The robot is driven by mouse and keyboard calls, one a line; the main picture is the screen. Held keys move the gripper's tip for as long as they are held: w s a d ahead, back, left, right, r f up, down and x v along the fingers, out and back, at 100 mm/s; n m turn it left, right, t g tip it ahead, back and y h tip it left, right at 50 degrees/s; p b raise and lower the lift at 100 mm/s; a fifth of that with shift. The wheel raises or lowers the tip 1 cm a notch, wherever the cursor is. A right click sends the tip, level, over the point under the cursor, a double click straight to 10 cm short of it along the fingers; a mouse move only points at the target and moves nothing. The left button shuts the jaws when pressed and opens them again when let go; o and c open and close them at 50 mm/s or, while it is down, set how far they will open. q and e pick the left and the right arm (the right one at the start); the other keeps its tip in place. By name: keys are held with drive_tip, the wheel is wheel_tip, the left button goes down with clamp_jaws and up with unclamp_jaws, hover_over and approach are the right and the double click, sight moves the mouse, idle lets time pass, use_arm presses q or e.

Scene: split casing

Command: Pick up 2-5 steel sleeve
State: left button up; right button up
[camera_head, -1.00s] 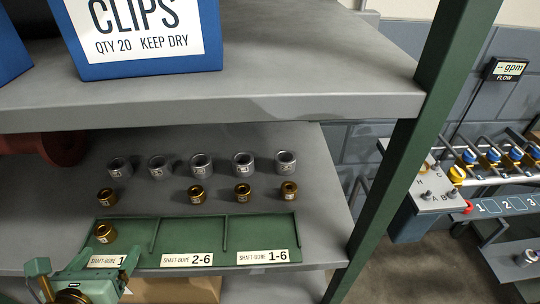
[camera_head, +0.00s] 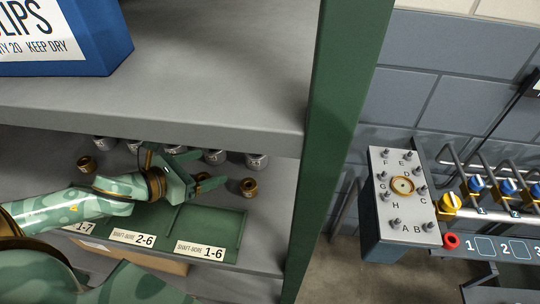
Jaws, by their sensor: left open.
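Several steel sleeves stand in a row at the back of the grey lower shelf. I see one at the right end (camera_head: 256,161), one beside it (camera_head: 214,157) and others at the left (camera_head: 103,143). Their marks are too small to read, so I cannot tell which is 2-5. My left gripper (camera_head: 210,167) is open over the shelf, in front of the row. Its fingers point right, and it partly hides the middle sleeves. I cannot tell whether it touches any sleeve. My right gripper is not in view.
Brass sleeves stand in front at left (camera_head: 86,163) and right (camera_head: 248,187). A green divided tray (camera_head: 226,230) lies at the shelf front. The upper shelf (camera_head: 220,110) hangs close above, and a green post (camera_head: 335,120) bounds the right. A fixture plate (camera_head: 404,205) stands beyond.

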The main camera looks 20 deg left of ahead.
use_arm(q)
drive_tip(key=b, duration=0.2)
approach(248, 156)
drive_tip(key=x, duration=0.4)
drive_tip(key=shift+w+a, duration=0.2)
drive_tip(key=shift+w, duration=0.1)
drive_tip(key=x, duration=0.3)
drive_tip(key=b+x, duration=0.1)
drive_tip(key=x, duration=0.2)
drive_tip(key=shift+d+f+b, duration=0.25)
drive_tip(key=shift+d+b, duration=0.05)
drive_tip(key=shift+d, duration=0.05)
drive_tip(key=shift+s, duration=0.1)
drive_tip(key=c, duration=1.3)
drive_tip(key=shift+r, duration=0.15)
drive_tip(key=shift+c, duration=0.9)
drive_tip(key=shift+r, duration=0.1)
